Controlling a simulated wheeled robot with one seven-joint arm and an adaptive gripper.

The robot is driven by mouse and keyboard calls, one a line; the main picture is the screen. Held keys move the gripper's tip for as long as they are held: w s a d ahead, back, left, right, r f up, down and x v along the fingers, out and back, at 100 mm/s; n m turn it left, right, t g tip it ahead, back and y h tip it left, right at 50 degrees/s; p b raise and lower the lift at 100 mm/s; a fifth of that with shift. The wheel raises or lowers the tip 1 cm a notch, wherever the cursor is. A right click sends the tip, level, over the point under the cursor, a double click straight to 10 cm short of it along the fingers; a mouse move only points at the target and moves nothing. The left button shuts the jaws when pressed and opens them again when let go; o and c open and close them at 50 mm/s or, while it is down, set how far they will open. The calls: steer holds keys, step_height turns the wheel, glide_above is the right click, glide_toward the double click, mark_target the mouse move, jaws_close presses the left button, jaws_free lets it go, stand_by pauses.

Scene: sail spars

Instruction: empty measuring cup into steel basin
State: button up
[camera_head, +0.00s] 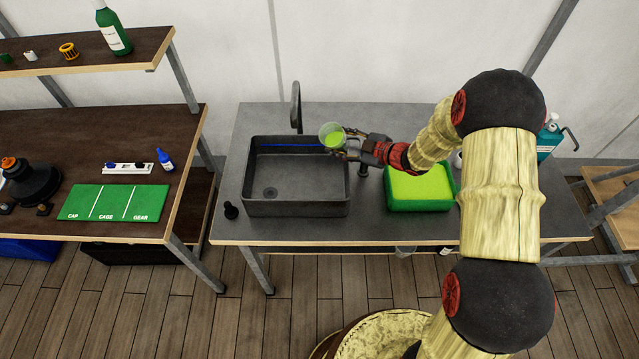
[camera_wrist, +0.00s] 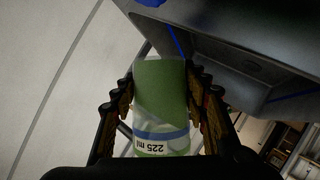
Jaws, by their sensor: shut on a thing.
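The measuring cup (camera_head: 332,135) is a clear cup with bright green content, above the back right corner of the steel basin. My gripper (camera_head: 347,146) is shut on it from the right. In the wrist view the cup (camera_wrist: 162,100) sits between both fingers, with a blue band and an upside-down "225 ml" label. Its mouth shows to the head camera; I cannot tell exactly how far it tilts. The steel basin (camera_head: 295,208) is a dark grey rectangular sink with a blue line along its back inner wall. Its floor and drain look bare. It also shows in the wrist view (camera_wrist: 235,60).
A tap (camera_head: 296,105) stands behind the basin. A green tub (camera_head: 418,205) with lime content stands right of it, under my forearm. A small black object (camera_head: 230,210) stands left of the basin. A brown workbench (camera_head: 100,135) with a shelf is further left.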

steer(key=shift+s+a+f+t+b, duration=0.15)
steer(key=shift+t+b, duration=0.15)
steer(key=shift+b, duration=0.45)
steer(key=shift+n+b, duration=0.5)
steer(key=shift+b, duration=0.25)
steer(key=shift+b, duration=0.75)
steer(key=shift+n+t+b, duration=0.4)
steer(key=shift+n+b, duration=0.1)
steer(key=shift+b, duration=0.25)
steer(key=shift+w+d+n+t+h+b, duration=0.25)
steer(key=shift+w+n+t+h+b, duration=0.05)
steer(key=shift+b, duration=0.8)
steer(key=shift+w+d+n+t+b, duration=0.15)
steer(key=shift+n+t+b, duration=0.45)
steer(key=shift+b, duration=1.6)
steer(key=shift+n+b, duration=0.3)
steer(key=shift+b, duration=0.05)
steer(key=shift+b, duration=0.3)
